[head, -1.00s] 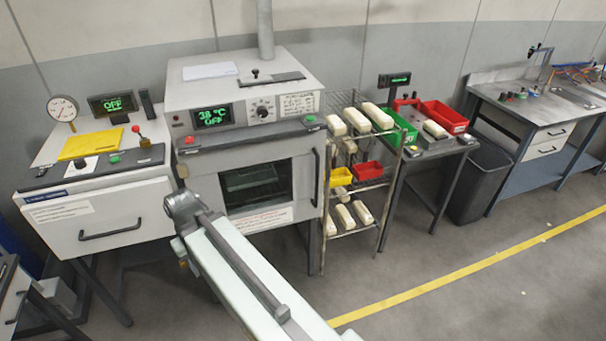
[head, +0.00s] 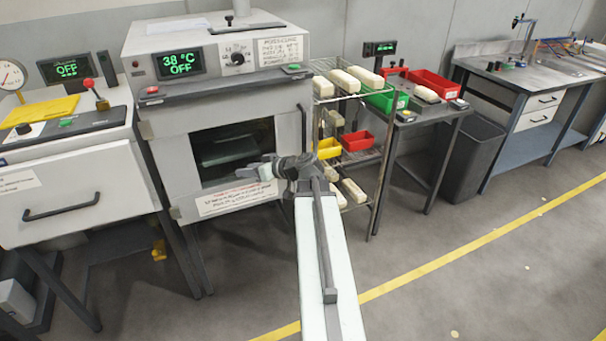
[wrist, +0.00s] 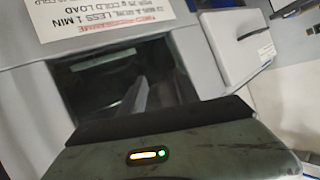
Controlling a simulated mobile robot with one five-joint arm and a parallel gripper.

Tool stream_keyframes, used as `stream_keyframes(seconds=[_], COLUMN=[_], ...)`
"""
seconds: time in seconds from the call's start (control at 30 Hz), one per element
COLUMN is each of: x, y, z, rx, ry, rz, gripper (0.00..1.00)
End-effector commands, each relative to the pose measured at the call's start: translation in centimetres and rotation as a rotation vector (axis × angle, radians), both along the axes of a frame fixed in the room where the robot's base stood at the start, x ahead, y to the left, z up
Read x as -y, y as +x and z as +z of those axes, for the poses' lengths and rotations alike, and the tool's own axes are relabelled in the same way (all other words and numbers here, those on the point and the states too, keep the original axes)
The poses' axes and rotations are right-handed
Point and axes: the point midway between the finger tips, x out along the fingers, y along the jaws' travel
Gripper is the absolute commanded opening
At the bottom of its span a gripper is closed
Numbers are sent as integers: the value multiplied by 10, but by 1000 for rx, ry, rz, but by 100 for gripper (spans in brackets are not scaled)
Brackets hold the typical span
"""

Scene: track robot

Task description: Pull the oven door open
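The oven (head: 215,60) is a pale box with a green display reading 38 °C OFF. Its door (head: 160,165) has a dark window (head: 225,140) and appears shut. The door handle (head: 302,128) is a dark upright bar at the door's right edge; its lower end is hidden behind my arm. My gripper (head: 248,171) appears in front of the door's lower right, pointing left, below and left of the handle. I cannot tell whether its fingers are open. The wrist view shows the window (wrist: 90,70) and an upside-down label (wrist: 110,15) over a dark gripper body; no handle is visible between fingers.
A wire rack (head: 376,165) with pale blocks and bins stands close at the oven's right. A cabinet with a drawer (head: 70,190) stands at its left. A bin (head: 468,165) and workbenches are farther right. The floor (head: 440,270) in front is clear.

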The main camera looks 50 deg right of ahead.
Motion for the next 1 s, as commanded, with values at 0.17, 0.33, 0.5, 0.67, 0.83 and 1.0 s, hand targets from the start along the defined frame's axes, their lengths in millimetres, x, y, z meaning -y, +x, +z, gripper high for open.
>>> stream_keyframes(seconds=[0.17,0.33,0.5,0.67,0.83,1.0], x=[164,215,219,222,228,232], y=[-63,-98,-98,-82,-51,-25], z=[-12,1,6,6,6,6], rx=[309,397,403,403,403,402], ry=[-135,-199,-205,-203,-203,-203], rz=[-288,-403,-411,-406,-405,-405], gripper=[38,38,38,38,38,38])
